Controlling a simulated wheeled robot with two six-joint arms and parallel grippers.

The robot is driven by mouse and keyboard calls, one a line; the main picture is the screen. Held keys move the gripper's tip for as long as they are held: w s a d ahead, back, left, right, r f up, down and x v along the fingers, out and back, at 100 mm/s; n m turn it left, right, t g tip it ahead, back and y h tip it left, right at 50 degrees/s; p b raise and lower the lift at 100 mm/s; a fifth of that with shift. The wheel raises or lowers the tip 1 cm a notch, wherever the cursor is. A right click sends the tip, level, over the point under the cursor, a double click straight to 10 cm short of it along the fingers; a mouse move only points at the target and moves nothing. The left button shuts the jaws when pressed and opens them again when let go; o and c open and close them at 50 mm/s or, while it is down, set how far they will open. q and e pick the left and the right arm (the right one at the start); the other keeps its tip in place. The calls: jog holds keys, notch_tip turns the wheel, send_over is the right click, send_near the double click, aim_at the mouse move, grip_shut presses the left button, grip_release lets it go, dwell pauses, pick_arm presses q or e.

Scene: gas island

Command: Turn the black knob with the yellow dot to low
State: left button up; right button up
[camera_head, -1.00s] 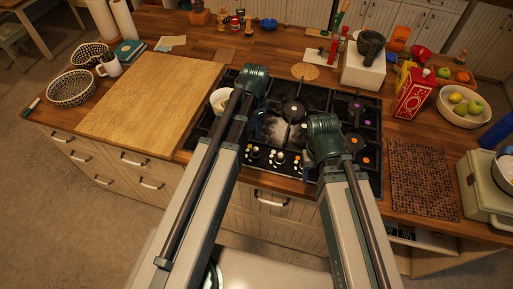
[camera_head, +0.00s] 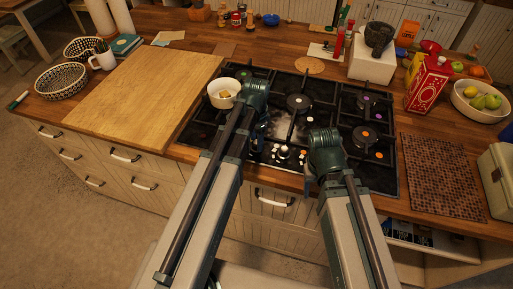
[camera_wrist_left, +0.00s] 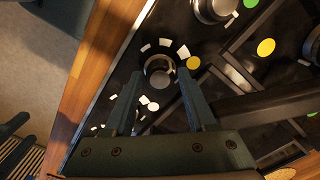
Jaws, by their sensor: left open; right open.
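The black knob (camera_wrist_left: 158,66) with a yellow dot (camera_wrist_left: 193,62) beside it is on the cooktop's front strip in the left wrist view. White marks arc around it. My left gripper (camera_wrist_left: 158,78) is open, with one fingertip on either side of the knob in the picture; contact cannot be told. In the head view my left gripper (camera_head: 255,145) is over the front of the black cooktop (camera_head: 330,98) and hides some knobs. My right gripper (camera_head: 308,184) is open at the cooktop's front edge, its fingers largely hidden by the wrist.
Another knob (camera_wrist_left: 213,8) lies close by in the left wrist view. A white bowl (camera_head: 215,98) with food stands at the cooktop's left, beside my left wrist. A wooden board (camera_head: 145,95) lies left.

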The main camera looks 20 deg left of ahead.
pick_arm(q)
jog(key=shift+f, duration=0.45)
grip_shut()
